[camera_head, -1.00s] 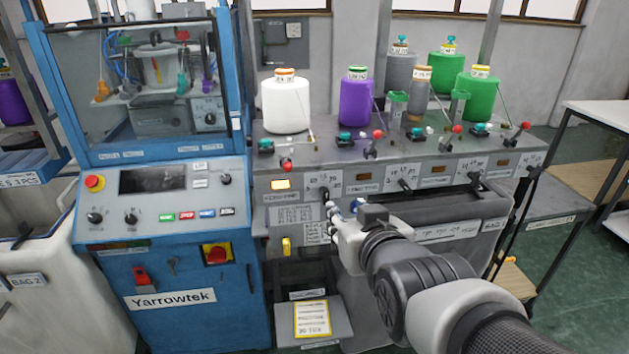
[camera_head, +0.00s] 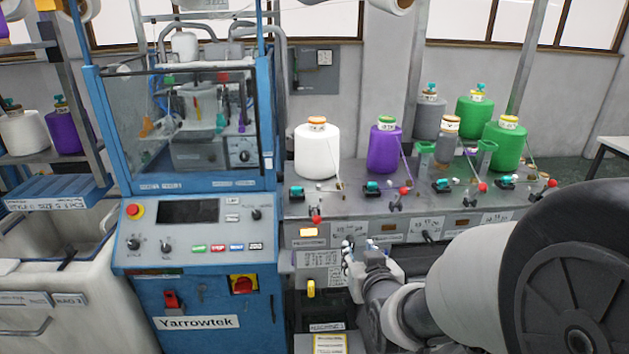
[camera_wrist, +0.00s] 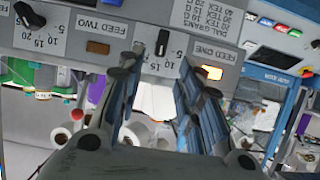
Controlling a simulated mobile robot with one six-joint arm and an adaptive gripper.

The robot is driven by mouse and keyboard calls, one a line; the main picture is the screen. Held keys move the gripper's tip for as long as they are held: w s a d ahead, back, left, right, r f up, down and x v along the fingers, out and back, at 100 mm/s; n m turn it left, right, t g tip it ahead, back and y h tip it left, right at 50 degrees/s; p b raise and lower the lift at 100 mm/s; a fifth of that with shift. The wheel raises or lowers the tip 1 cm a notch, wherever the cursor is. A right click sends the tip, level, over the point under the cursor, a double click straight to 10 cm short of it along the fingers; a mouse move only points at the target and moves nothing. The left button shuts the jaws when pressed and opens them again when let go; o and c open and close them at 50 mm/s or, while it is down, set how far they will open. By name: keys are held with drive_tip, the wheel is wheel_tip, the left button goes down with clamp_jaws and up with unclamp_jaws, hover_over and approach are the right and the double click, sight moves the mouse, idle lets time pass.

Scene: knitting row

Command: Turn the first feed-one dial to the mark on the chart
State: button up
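The feed-one dial (camera_wrist: 162,42) is a black pointer knob on a pale numbered plate, seen upside down in the wrist view. Its label, FEED ONE (camera_wrist: 208,52), and a lit orange lamp (camera_wrist: 212,72) are beside it. My gripper (camera_wrist: 160,60) is open, with its blue-grey fingers apart and the dial seen in the gap between them. I cannot tell whether either finger touches it. In the head view my gripper (camera_head: 358,248) is at the panel front, hiding part of the dial area.
The feed-two dial (camera_wrist: 28,14) is at the wrist view's upper left. White (camera_head: 317,152) and purple (camera_head: 384,150) yarn cones stand on the bench above, with red-knobbed levers along its edge. The blue Yarrowtek machine (camera_head: 205,275) is left. A yellow handle (camera_head: 311,288) hangs below the chart.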

sight(352, 244)
drive_tip(key=p+x, duration=0.4)
drive_tip(key=x, duration=0.3)
drive_tip(key=shift+w+f, duration=0.2)
drive_tip(key=shift+f, duration=0.1)
drive_tip(key=shift+c, duration=0.2)
clamp_jaws()
